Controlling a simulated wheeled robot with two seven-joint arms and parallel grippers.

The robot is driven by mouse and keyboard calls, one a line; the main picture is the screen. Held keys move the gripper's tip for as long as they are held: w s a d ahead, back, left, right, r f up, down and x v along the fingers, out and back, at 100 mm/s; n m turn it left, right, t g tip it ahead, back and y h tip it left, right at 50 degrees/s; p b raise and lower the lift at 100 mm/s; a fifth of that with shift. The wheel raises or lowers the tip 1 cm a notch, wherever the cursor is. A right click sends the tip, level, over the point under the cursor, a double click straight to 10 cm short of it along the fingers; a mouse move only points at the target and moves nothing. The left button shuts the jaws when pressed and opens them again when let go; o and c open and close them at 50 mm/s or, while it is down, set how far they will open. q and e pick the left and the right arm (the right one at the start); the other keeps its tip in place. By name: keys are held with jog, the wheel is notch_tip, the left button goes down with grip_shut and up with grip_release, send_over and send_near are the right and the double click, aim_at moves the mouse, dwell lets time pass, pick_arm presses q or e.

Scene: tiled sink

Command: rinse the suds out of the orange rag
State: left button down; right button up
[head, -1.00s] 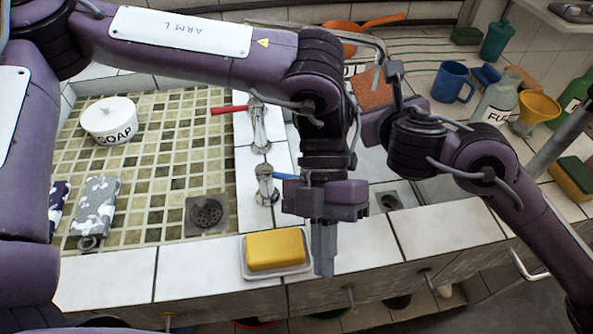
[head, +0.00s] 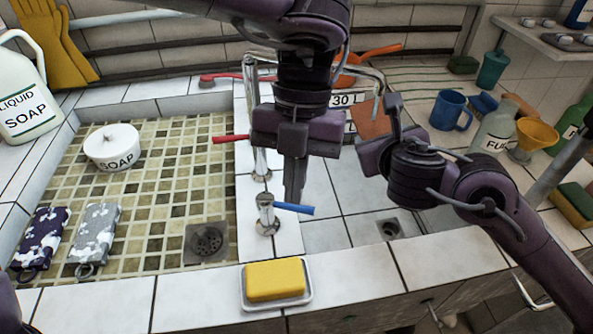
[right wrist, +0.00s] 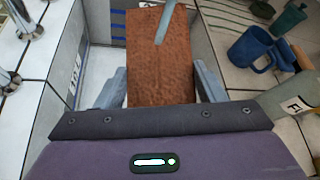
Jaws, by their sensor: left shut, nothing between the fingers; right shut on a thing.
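The orange-brown rag (head: 369,118) hangs over the right basin, partly hidden by my right arm. In the right wrist view the rag (right wrist: 160,72) lies between the two fingers of my right gripper (right wrist: 161,88), which is shut on it. A grey spout-like end (right wrist: 164,24) shows in front of the rag. I make out no suds or running water. My left gripper (head: 294,196) is shut and empty, pointing down just above the blue tap handle (head: 293,208). I cannot tell whether they touch. The red tap handle (head: 230,138) is further back.
A yellow sponge on a white dish (head: 277,304) sits on the front ledge. The left basin holds a soap pot (head: 111,147) and two patterned cloths. A blue mug (head: 451,110), a bottle (head: 494,131) and a yellow funnel (head: 535,137) stand at the right.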

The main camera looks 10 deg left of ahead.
aim_at(300, 206)
pick_arm(q)
jog(key=f, duration=0.2)
jog(key=w+f, duration=0.1)
jog(key=f, duration=0.3)
jog(key=shift+w+f, duration=0.35)
jog(key=shift+f, duration=0.05)
jog(key=shift+w+d+n+h, duration=0.15)
jog(key=shift+w+n+h, duration=0.4)
jog(key=shift+n, duration=0.65)
jog(key=shift+w+a+n+h, duration=0.25)
jog(key=shift+w+n, duration=0.45)
jog(key=shift+n, duration=0.5)
jog(key=shift+d, duration=0.1)
